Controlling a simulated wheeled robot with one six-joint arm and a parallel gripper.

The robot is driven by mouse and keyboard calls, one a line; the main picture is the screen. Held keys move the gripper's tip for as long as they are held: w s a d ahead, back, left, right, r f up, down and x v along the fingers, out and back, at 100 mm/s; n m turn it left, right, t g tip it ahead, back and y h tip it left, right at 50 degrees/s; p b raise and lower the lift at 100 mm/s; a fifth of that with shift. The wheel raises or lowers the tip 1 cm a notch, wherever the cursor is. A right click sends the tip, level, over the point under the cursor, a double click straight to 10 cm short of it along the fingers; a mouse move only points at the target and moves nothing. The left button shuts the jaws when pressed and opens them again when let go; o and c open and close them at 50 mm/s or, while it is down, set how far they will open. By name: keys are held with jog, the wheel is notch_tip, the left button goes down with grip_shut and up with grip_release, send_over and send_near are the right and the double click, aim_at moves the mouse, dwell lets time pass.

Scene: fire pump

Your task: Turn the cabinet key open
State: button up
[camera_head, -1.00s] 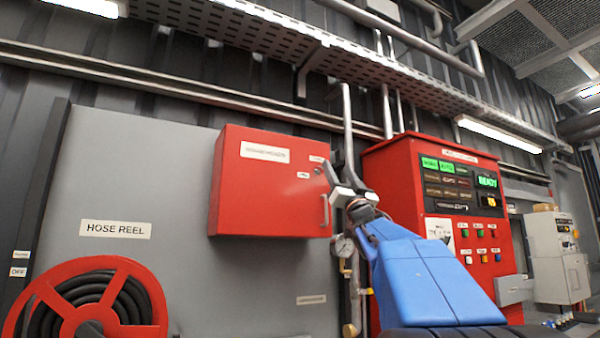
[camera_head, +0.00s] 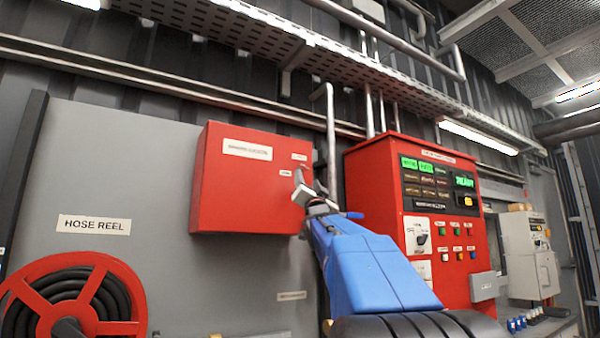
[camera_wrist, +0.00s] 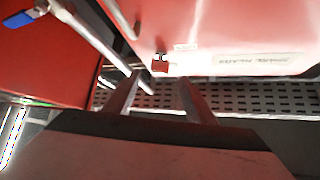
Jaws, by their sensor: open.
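The red wall cabinet (camera_head: 245,195) has a closed door with white labels. In the head view my gripper (camera_head: 302,188) is in front of its right edge and covers the door handle. In the wrist view the cabinet (camera_wrist: 230,30) fills the upper right, with its label upside down. A silver handle (camera_wrist: 121,18) shows on its door. A small dark-red piece (camera_wrist: 160,63), possibly the key, sits beside a small label (camera_wrist: 186,47). My gripper's two fingers (camera_wrist: 156,84) are apart and empty, pointing toward that piece. Contact cannot be told.
A vertical pipe (camera_head: 331,140) runs between the cabinet and the red control panel (camera_head: 375,175). A blue valve lever (camera_wrist: 18,18) shows in the wrist view. The hose reel (camera_head: 75,305) is at lower left. A perforated tray (camera_head: 225,28) runs overhead.

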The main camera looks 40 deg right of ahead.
aim_at(304, 168)
jog(key=x, duration=0.8)
jog(key=shift+d, duration=0.1)
jog(key=c, duration=1)
